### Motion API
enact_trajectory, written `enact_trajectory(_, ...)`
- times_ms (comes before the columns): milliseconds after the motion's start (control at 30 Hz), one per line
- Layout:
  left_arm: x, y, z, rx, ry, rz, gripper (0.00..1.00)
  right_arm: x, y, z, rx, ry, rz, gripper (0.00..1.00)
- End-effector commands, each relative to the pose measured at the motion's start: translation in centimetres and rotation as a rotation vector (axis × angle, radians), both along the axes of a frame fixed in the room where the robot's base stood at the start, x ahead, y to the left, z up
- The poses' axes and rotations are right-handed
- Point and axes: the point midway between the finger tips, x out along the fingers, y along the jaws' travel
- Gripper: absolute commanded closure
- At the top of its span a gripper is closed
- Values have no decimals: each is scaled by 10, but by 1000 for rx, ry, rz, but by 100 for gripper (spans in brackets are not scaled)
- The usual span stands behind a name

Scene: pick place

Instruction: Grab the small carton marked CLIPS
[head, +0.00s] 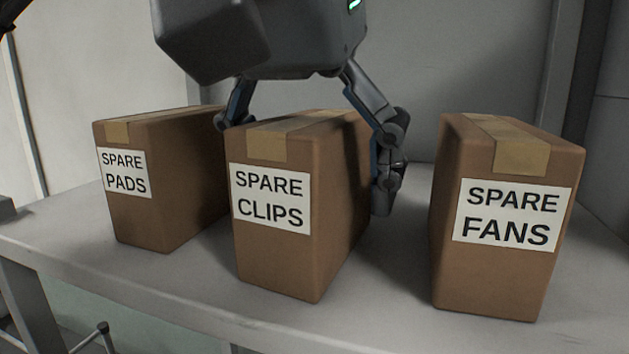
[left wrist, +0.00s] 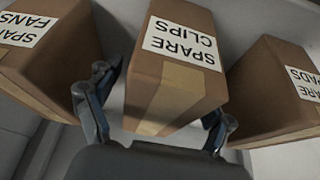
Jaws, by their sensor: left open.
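The brown carton marked SPARE CLIPS (head: 275,255) stands upright in the middle of the shelf, its label facing me and tape across its top. It also shows in the left wrist view (left wrist: 148,92), between the fingers. My left gripper (head: 305,165) is above and behind it, open, with one finger on each side of the carton. In the head view the right-hand finger hangs beside the carton's right face; the left-hand fingertip is partly hidden behind the carton. I cannot tell whether either finger touches it. My right gripper is not in view.
A carton marked SPARE PADS (head: 140,222) stands close on the left, near the left-hand finger. A carton marked SPARE FANS (head: 490,275) stands on the right, with a wider gap. The grey shelf (head: 385,300) has a free front strip; a wall is behind.

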Motion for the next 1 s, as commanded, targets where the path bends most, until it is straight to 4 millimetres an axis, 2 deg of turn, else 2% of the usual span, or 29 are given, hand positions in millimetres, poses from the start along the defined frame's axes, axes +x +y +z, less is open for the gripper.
enact_trajectory(700, 0, 0, -5, 0, 0, 0, 19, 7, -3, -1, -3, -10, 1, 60)
enact_trajectory(767, 0, 0, -5, 0, 0, 0, 29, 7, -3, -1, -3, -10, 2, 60)
enact_trajectory(1000, 0, 0, -5, 0, 0, 0, 78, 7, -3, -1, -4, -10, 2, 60)
